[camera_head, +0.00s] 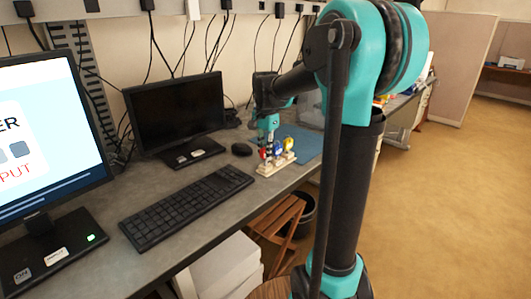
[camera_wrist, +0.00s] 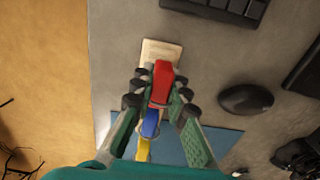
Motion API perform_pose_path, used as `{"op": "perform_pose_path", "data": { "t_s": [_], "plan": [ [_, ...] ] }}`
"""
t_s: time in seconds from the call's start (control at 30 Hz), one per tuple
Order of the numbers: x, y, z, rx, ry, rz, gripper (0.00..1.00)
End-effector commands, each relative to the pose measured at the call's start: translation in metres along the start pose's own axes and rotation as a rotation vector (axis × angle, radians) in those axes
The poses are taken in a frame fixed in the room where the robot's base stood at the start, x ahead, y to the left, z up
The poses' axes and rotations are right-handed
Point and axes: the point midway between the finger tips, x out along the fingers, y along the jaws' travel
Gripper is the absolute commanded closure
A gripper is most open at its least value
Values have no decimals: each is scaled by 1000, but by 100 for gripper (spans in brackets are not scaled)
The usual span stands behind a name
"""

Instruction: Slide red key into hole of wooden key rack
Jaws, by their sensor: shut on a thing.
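The light wooden key rack (camera_head: 270,169) stands on the grey desk beside a blue mat. My gripper (camera_head: 265,146) is above it, pointing down. In the wrist view the gripper (camera_wrist: 160,92) is shut on the red key (camera_wrist: 162,78), its fingers on either side of it. The red key is over the rack, whose bare end (camera_wrist: 160,50) shows beyond it. The blue key (camera_wrist: 150,123) and the yellow key (camera_wrist: 143,150) stand in line behind it. I cannot tell whether the red key's tip is in a hole; the lower part is hidden.
A black keyboard (camera_head: 187,207), a mouse (camera_head: 242,149) and a dark monitor (camera_head: 177,114) are on the desk to the left. The blue mat (camera_head: 304,141) lies behind the rack. The desk's front edge is close to the rack, with a wooden stool (camera_head: 276,220) below.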

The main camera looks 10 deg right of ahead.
Motion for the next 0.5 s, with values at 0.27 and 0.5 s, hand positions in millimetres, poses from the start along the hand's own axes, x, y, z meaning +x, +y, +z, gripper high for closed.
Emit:
{"op": "perform_pose_path", "data": {
  "t_s": [0.27,0.5],
  "plan": [
    [2,0,0,0,0,0,100],
    [6,0,0,0,0,0,100]
  ]
}}
